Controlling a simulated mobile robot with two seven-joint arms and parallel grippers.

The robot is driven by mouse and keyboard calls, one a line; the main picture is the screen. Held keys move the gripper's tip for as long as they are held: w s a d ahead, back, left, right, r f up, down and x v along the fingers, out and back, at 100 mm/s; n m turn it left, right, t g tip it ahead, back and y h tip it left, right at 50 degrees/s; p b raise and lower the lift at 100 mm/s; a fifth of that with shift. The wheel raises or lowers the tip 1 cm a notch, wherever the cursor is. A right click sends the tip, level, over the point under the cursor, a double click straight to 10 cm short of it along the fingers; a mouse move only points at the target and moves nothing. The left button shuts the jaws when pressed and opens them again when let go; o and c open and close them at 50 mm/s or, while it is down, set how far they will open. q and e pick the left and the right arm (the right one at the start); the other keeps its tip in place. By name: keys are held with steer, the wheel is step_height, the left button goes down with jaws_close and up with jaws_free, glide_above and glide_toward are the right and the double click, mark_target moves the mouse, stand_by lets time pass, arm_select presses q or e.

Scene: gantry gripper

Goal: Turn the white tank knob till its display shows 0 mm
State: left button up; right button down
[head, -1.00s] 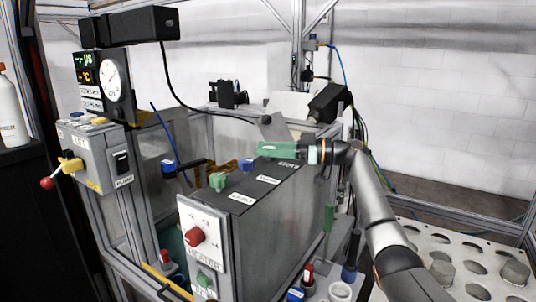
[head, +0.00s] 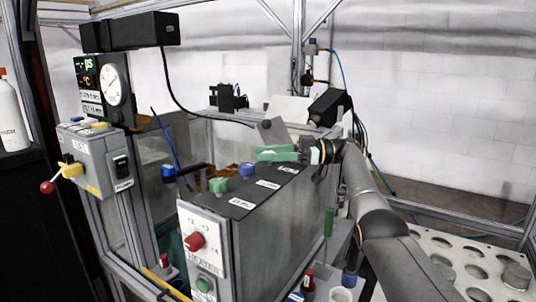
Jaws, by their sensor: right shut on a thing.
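My right gripper (head: 279,154), with green fingers, reaches over the far end of the dark top of the grey tank box (head: 290,210). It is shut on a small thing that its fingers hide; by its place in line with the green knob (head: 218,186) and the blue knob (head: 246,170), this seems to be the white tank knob. No white knob shows clearly. A dark display panel (head: 87,78) with green and orange digits stands at upper left; I cannot read a millimetre value on it. My left gripper is not in view.
A heater panel (head: 203,232) with a red knob (head: 195,242) is on the box's front. A round dial (head: 111,85) sits beside the display. A lever with a red ball (head: 47,187) juts out at left. A perforated white rack (head: 450,255) is at lower right.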

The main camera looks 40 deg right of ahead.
steer(key=shift+f+g, duration=0.1)
steer(key=shift+g, duration=0.2)
stand_by(0.4)
steer(key=shift+c, duration=1.9)
jaws_free()
steer(key=shift+r, duration=0.2)
